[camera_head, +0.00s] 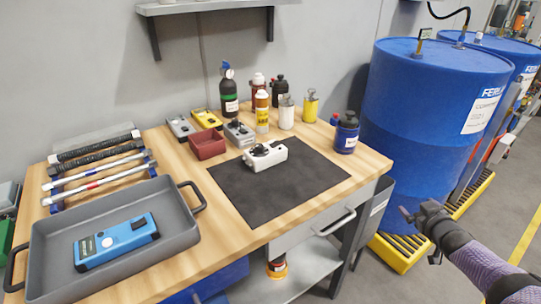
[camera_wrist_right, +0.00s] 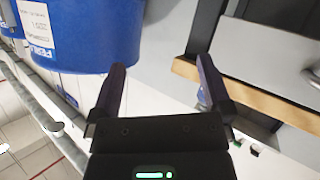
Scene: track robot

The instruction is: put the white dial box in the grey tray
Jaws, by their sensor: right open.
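The white dial box (camera_head: 265,156) sits on the black mat (camera_head: 275,192) near its back left part, with a dark dial on top. The grey tray (camera_head: 178,243) stands at the left front of the wooden table and holds a blue handheld device (camera_head: 116,241). My right gripper (camera_head: 417,212) is off to the right of the table, in front of a blue drum and well apart from the dial box. In the right wrist view its two fingers (camera_wrist_right: 160,88) are spread with nothing between them. My left gripper is in neither view.
A red bin (camera_head: 207,144), a grey dial box (camera_head: 239,132) and several bottles (camera_head: 286,111) stand behind the mat. Torque wrenches (camera_head: 98,171) lie behind the tray. A large blue drum (camera_head: 426,110) stands right of the table. The mat's front is clear.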

